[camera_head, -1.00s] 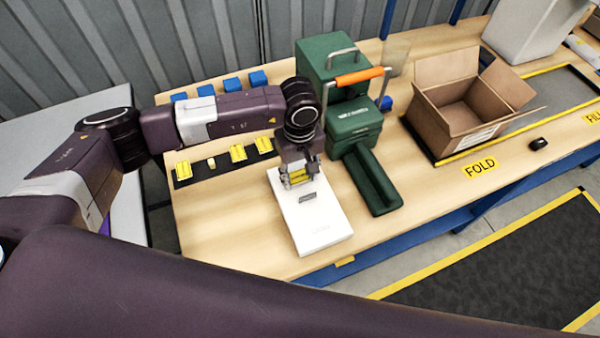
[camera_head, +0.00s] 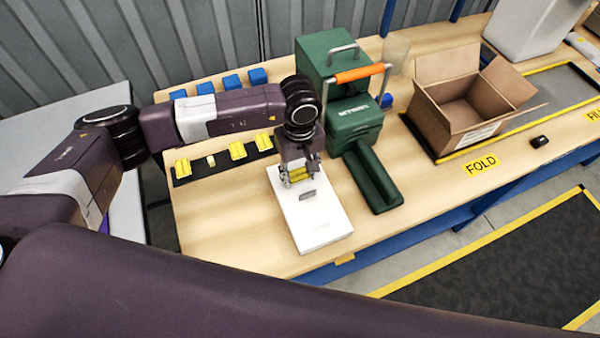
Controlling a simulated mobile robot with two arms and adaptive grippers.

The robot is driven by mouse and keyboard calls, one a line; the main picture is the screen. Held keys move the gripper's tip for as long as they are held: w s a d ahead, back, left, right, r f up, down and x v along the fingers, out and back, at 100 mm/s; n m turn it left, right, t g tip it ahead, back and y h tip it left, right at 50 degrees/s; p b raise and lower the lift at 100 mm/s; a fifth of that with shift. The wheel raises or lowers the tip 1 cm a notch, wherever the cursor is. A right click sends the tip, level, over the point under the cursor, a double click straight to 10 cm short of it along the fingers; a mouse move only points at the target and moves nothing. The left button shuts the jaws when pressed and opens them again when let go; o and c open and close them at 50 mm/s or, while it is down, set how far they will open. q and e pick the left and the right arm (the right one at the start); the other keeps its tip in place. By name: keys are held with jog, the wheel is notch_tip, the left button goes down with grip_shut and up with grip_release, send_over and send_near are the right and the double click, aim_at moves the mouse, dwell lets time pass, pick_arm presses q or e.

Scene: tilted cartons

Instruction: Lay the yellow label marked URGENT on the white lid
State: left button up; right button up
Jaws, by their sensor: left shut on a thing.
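The white lid (camera_head: 318,229) lies flat on the wooden table. My left gripper (camera_head: 299,178) points down over the lid's far part and is shut on a small yellow label (camera_head: 299,173). The label's wording is too small to read, and I cannot tell whether it touches the lid. A small grey piece (camera_head: 307,195) shows on the lid just in front of the fingers. My right gripper is not in view.
A dark strip (camera_head: 220,167) with several yellow pieces lies left of the lid. A green machine (camera_head: 352,122) with an orange handle stands close on the right. An open carton (camera_head: 470,100) stands further right. Blue blocks (camera_head: 232,83) line the back.

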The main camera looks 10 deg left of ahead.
pick_arm(q)
jog(key=shift+f, duration=0.1)
dwell(0.3)
jog(key=o, duration=0.7)
jog(key=shift+o, duration=0.3)
jog(key=o, duration=0.5)
jog(key=shift+o, duration=0.2)
jog(key=shift+r+p, duration=1.25)
jog(key=shift+r, duration=2.3)
